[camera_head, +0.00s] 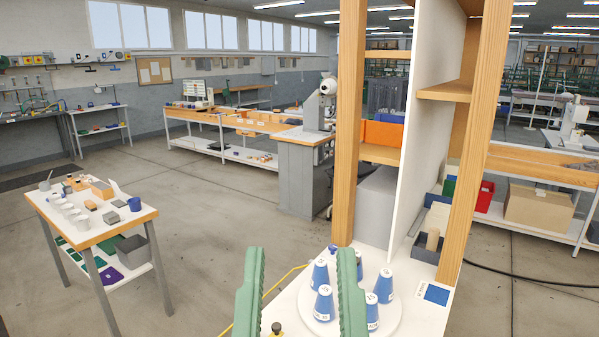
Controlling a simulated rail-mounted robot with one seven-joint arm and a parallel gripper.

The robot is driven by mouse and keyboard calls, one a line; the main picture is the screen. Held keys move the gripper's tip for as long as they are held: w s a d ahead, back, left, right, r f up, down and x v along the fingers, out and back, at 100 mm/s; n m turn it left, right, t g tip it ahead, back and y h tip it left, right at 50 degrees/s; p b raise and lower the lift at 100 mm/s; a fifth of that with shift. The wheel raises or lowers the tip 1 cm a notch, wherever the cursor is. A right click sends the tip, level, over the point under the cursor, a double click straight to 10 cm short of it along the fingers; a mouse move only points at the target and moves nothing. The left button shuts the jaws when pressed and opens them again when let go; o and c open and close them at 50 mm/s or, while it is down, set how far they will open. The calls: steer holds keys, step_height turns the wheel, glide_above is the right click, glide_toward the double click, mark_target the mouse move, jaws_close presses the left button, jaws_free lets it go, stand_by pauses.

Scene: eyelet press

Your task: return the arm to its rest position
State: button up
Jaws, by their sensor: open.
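My gripper (299,300) shows at the bottom centre as two green fingers, spread wide apart. The fingers are open with nothing held between them. Several blue cones with white labels stand on a round white plate (393,325) behind and beside the fingers. One blue cone (323,304) shows in the gap between the fingers, farther back; I cannot tell its distance from them. Another blue cone (385,286) stands to the right of the right finger. The rest of my arm is not clearly in view.
A wooden-post shelf unit (348,130) with a white panel (418,120) rises close behind the plate. A small table (146,214) with cups and boxes stands at left. A grey cabinet with a machine (297,170) stands farther back. The floor between is clear.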

step_height(320, 180, up, 32)
steer(key=p, duration=2.8)
steer(key=shift+a+r+p, duration=0.15)
steer(key=shift+a+p, duration=0.05)
steer(key=shift+p, duration=0.1)
steer(key=shift+w, duration=0.1)
